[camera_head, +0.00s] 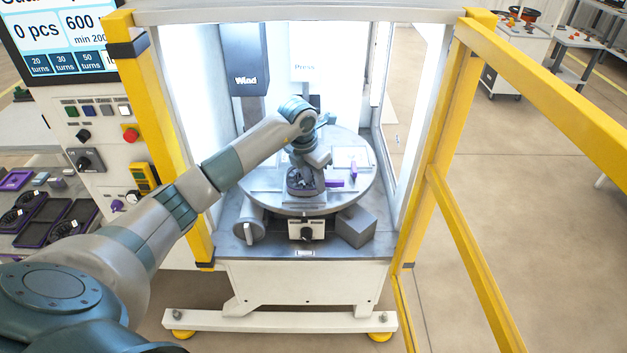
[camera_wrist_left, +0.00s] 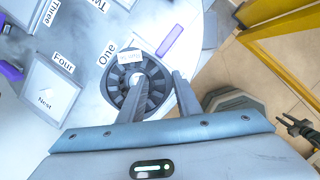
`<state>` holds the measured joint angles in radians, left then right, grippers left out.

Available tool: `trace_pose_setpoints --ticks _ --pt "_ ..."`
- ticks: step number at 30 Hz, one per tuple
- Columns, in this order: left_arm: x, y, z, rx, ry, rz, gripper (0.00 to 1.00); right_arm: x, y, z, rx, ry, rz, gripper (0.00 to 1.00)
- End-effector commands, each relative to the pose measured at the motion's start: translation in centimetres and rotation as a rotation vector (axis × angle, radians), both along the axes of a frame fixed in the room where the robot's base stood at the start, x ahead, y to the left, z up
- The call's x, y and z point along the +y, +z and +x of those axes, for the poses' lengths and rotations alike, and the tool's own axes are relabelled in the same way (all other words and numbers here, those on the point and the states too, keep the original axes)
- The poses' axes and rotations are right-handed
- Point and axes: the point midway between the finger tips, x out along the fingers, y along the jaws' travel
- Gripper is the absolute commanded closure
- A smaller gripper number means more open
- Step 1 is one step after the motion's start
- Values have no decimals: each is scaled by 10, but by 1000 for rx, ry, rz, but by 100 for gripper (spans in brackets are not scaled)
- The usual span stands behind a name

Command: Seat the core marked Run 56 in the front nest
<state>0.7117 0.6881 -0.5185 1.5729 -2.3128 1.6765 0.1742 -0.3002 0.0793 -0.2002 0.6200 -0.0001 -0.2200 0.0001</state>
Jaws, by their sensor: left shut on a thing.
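My left gripper (camera_head: 303,182) is over the front of the round turntable (camera_head: 262,204) in the machine. In the left wrist view, my left gripper (camera_wrist_left: 158,76) is shut on a dark ring-shaped core (camera_wrist_left: 116,82). One finger is inside the ring and the other is outside its wall. A small white tag (camera_wrist_left: 130,56) on the core is too blurred to read. The core is beside the word One on the turntable. The nest beneath it is hidden, and I cannot tell whether the core touches it.
A plate marked Nest (camera_wrist_left: 48,90) lies near the word Four. A purple piece (camera_wrist_left: 170,40) lies close to the core. A grey block (camera_head: 357,226) stands at the machine's front right. Yellow posts (camera_head: 455,120) frame the opening. Trays with dark cores (camera_head: 45,215) are at left.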

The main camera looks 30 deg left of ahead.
Motion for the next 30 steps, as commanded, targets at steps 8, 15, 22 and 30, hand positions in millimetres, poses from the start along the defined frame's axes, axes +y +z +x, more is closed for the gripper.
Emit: trace_pose_setpoints --ticks 8,15,22,30 --pt "0 2 1 -4 0 0 100 -1 0 0 0 0 -1 69" --pt "0 1 1 -4 0 0 100 -1 -1 0 0 0 -1 69" --pt "0 -3 1 -4 0 0 100 -1 -4 0 0 0 -1 69" --pt "0 -7 1 -5 0 0 100 -1 -7 0 0 0 -1 69"
